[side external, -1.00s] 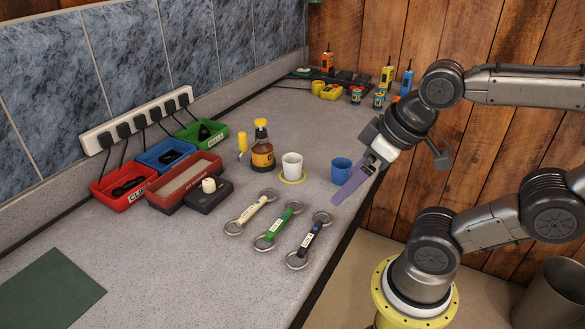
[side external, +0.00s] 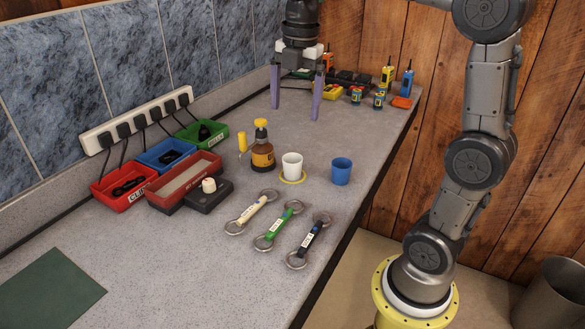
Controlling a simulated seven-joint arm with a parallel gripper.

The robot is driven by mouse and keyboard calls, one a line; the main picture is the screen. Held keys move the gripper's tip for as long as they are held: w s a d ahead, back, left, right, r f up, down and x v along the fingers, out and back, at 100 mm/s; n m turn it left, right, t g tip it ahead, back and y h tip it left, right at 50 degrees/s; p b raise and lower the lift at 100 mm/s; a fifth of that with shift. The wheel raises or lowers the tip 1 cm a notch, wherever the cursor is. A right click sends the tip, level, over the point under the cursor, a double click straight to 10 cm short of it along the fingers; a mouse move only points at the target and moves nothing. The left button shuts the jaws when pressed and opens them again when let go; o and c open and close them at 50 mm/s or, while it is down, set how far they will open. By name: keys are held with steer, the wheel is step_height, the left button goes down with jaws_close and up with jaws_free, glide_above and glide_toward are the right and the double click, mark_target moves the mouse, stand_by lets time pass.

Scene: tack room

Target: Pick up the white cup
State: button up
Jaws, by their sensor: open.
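The white cup (side external: 292,165) stands upright on a yellow ring marking (side external: 293,179) on the grey counter. An amber bottle with a yellow top (side external: 262,148) stands close to its left, and a blue cup (side external: 341,171) stands to its right. My gripper (side external: 295,112) is open and empty, with its two purple fingers pointing down and set wide apart. It is over the counter beyond the white cup, toward the back, and apart from it.
Several bits (side external: 251,212) lie in front of the cups. Red, blue and green trays (side external: 126,186) stand by the power strip (side external: 135,122) at left. Radios and small containers (side external: 357,95) crowd the far end. A green mat (side external: 50,289) lies at front left.

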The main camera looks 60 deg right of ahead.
steer(key=w+d+f+m+g, duration=0.1)
steer(key=w+d+f, duration=0.1)
steer(key=d+f, duration=0.15)
glide_above(293, 160)
steer(key=s+a, duration=0.1)
steer(key=a, duration=0.1)
step_height(293, 160, down, 8)
steer(key=shift+f, duration=2.9)
steer(key=shift+r, duration=0.1)
jaws_close()
